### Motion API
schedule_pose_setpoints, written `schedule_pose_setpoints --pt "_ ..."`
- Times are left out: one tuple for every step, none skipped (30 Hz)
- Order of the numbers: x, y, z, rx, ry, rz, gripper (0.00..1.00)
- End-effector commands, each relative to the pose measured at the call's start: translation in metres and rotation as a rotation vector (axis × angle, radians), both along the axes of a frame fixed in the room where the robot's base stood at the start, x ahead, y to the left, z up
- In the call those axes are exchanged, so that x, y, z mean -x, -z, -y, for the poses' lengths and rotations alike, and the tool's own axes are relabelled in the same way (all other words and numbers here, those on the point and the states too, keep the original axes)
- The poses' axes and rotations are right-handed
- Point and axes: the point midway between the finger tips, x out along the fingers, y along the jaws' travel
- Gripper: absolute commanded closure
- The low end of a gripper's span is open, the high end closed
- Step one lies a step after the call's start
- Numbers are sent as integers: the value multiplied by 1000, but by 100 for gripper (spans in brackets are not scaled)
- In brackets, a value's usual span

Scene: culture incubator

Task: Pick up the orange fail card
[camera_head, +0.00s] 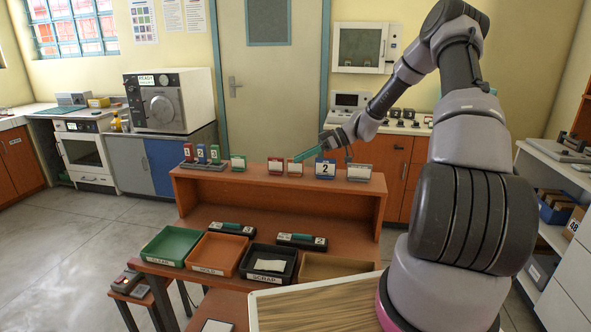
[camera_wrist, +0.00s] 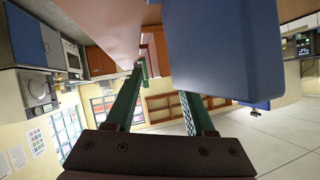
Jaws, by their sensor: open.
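Several small cards stand in holders along the top of the brown shelf in the head view. Two with red-orange faces stand side by side, one on the left (camera_head: 275,166) and one on the right (camera_head: 295,168); their print is too small to tell which is the fail card. My gripper (camera_head: 300,157) is at the right-hand one, its teal fingers pointing left and just above it. In the wrist view the gripper (camera_wrist: 162,85) is open, with no card visibly held between its fingers. A large blue surface (camera_wrist: 225,50) fills the upper right there, close to the right finger.
A blue card marked 2 (camera_head: 325,168) stands just right of the red-orange cards, below the fingers. A green card (camera_head: 238,163) and a pale card (camera_head: 359,173) stand farther out. Trays, including a green one (camera_head: 171,246) and a black one (camera_head: 268,264), lie on the lower front table.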

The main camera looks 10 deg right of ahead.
Motion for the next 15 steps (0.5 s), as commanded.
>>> schedule_pose_setpoints --pt "0 0 0 0 0 0 50" --pt "0 0 0 0 0 0 61" --pt "0 0 0 0 0 0 76" --pt "0 0 0 0 0 0 88" --pt "0 0 0 0 0 0 99" --pt "0 0 0 0 0 0 100" --pt "0 0 0 0 0 0 100" --pt "0 0 0 0 0 0 100" --pt "0 0 0 0 0 0 100" --pt "0 0 0 0 0 0 100" --pt "0 0 0 0 0 0 100" --pt "0 0 0 1 0 -1 100" --pt "0 0 0 1 0 -1 100" --pt "0 0 0 1 -1 -2 100" --pt "1 0 0 1 -1 -2 100"
